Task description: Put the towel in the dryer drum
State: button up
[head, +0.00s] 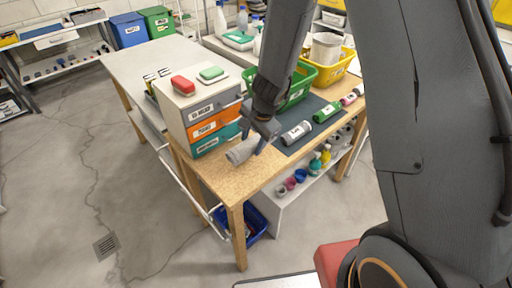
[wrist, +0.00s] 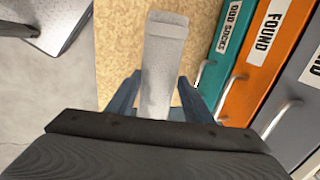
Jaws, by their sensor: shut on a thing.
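A light grey rolled towel (head: 241,151) is at the near end of the wooden table, in front of the drawer unit. My gripper (head: 261,138) is shut on it from above. In the wrist view the towel (wrist: 163,50) runs lengthwise between my two fingers (wrist: 160,85), with its far end sticking out beyond them. I cannot tell whether it touches the tabletop. I cannot make out a dryer drum in either view.
A drawer unit (head: 200,115) stands just left of my gripper. Green (head: 293,93) and yellow (head: 331,72) baskets stand behind. Floor is open at left.

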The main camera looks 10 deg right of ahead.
aim_at(252, 151)
jog(key=shift+f+b, duration=1.55)
jog(key=shift+f, duration=0.7)
jog(key=shift+f, duration=0.1)
jog(key=o, duration=1.2)
